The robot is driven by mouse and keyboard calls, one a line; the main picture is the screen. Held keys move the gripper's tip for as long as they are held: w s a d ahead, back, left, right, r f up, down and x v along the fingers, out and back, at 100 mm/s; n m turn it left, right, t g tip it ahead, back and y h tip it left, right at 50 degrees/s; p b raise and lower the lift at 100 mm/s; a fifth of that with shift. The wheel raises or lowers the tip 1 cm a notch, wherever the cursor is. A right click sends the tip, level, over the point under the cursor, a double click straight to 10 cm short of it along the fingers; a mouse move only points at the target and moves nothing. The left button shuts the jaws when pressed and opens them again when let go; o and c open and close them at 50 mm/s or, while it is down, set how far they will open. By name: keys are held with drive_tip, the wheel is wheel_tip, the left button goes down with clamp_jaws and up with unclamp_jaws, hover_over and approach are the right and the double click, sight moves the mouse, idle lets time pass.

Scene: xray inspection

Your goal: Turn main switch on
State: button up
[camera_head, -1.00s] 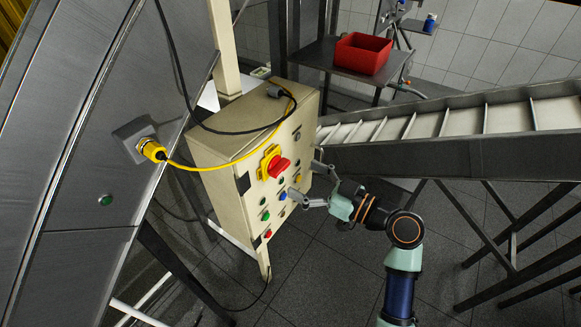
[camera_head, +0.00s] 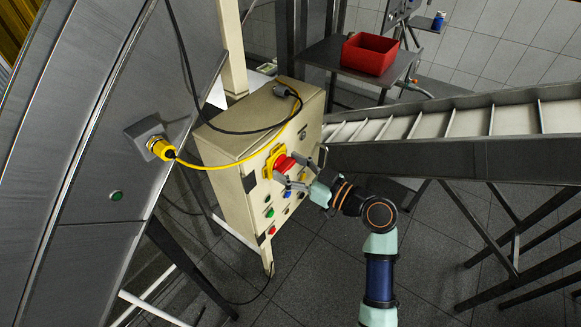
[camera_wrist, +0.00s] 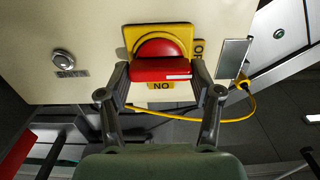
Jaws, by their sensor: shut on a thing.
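The main switch is a red rotary knob (camera_head: 284,163) on a yellow plate (camera_head: 270,165), on the front of the beige control cabinet (camera_head: 230,145). In the wrist view the red knob (camera_wrist: 160,70) sits between my two fingertips, with yellow plate (camera_wrist: 133,34) behind it and "NO"-like lettering, seen from an odd angle, below and to the right. My gripper (camera_head: 299,172) is at the knob, and in the wrist view my gripper (camera_wrist: 160,82) has one finger against each end of the knob's handle. It is shut on the knob. Part of the knob is hidden by the fingers in the head view.
Coloured buttons, including a green one (camera_head: 270,212), are below the switch. A black cable and a yellow cable (camera_head: 215,168) run over the cabinet. A conveyor (camera_head: 450,155) stands to the right. A red bin (camera_head: 369,54) is on a shelf behind.

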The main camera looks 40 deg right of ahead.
drive_tip(key=shift+m, duration=0.3)
drive_tip(key=m, duration=0.3)
drive_tip(key=shift+m, duration=0.3)
drive_tip(key=m, duration=0.4)
drive_tip(key=shift+d+m+p, duration=0.1)
drive_tip(key=shift+m+p, duration=0.2)
drive_tip(key=shift+p, duration=0.1)
drive_tip(key=m+p, duration=0.2)
drive_tip(key=m, duration=0.3)
drive_tip(key=shift+d+p, duration=0.1)
drive_tip(key=shift+p, duration=0.2)
drive_tip(key=shift+f+m+p, duration=0.15)
drive_tip(key=shift+m+p, duration=0.8)
drive_tip(key=shift+m, duration=1.05)
drive_tip(key=o, duration=1.1)
drive_tip(key=shift+o, duration=0.2)
